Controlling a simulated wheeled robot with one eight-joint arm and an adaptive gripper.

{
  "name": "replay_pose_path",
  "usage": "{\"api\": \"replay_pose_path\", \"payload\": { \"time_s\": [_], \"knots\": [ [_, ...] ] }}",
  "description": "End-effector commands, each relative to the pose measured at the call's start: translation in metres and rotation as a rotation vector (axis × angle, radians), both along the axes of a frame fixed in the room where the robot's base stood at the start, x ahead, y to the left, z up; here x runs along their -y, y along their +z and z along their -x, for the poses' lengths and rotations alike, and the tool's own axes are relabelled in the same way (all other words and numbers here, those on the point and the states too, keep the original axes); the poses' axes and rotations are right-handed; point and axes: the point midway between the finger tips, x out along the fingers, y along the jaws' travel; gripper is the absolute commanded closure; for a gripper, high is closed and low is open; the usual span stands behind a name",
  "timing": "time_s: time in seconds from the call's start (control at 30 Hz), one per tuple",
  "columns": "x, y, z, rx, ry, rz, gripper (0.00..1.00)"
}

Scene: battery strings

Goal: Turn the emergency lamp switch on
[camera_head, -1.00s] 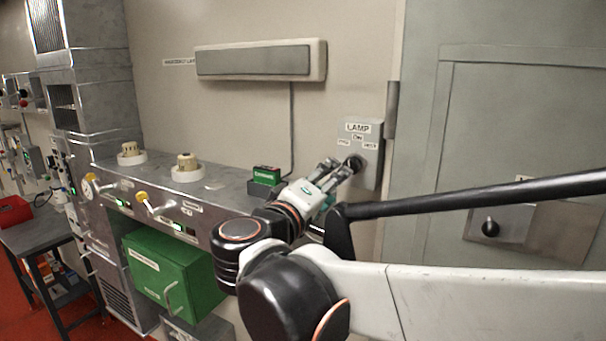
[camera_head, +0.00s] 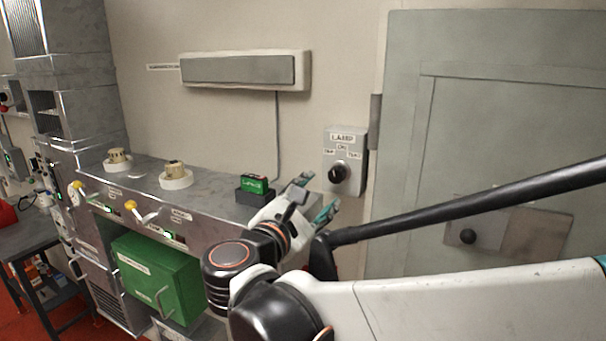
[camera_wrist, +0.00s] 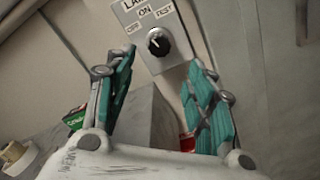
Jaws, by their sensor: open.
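The lamp switch is a black rotary knob (camera_head: 339,173) on a grey wall box (camera_head: 346,140) with a LAMP label and OFF, ON and TEST marks. In the wrist view the knob (camera_wrist: 157,42) shows a white pointer line tilted up and to the left, close to the ON mark. My gripper (camera_head: 318,194) is open and empty, below and left of the knob and apart from it. In the wrist view my gripper's fingers (camera_wrist: 165,66) are spread wide, with the knob seen beyond and between them. The long emergency lamp (camera_head: 240,70) on the wall looks unlit.
A small green unit (camera_head: 254,184) sits on the metal bench (camera_head: 215,195) left of my gripper. Two cream round knobs on white bases stand farther left. A green box (camera_head: 155,275) is below. A grey door (camera_head: 500,130) is at the right.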

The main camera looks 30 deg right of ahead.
Motion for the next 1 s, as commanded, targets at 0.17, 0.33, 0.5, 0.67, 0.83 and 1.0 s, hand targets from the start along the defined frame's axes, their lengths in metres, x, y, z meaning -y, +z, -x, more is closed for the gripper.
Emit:
{"api": "replay_pose_path", "payload": {
  "time_s": [0.17,0.33,0.5,0.67,0.83,1.0],
  "knots": [
    [0.025,0.002,-0.019,0.001,-0.005,-0.001,0.51],
    [0.05,0.002,-0.039,0.001,-0.006,-0.001,0.51],
    [0.073,0.002,-0.056,0.001,-0.005,-0.001,0.51],
    [0.087,0.001,-0.069,0.002,-0.003,-0.001,0.51],
    [0.094,0.001,-0.075,0.002,0.0,-0.001,0.51],
    [0.095,0.0,-0.075,0.002,0.0,-0.001,0.51]
  ]
}}
